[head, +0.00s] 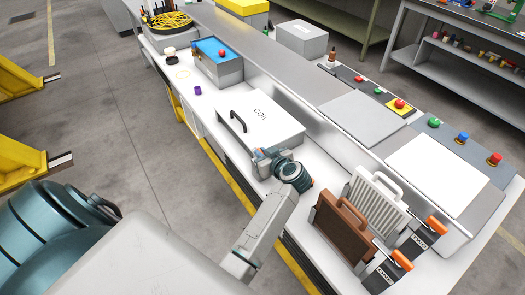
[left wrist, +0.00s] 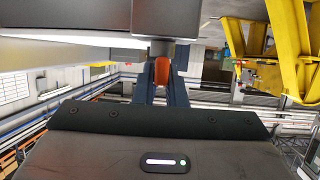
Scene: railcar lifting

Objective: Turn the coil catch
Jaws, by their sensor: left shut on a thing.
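The catch is mostly hidden by the gripper in the head view. My right gripper is not in view.
A brown filter panel (head: 342,230) and a white finned panel (head: 377,198) with handles stand right of my left arm, beside orange-topped clamps (head: 401,260). A blue-topped box (head: 216,55) stands further back. Control buttons (head: 461,137) line the right side.

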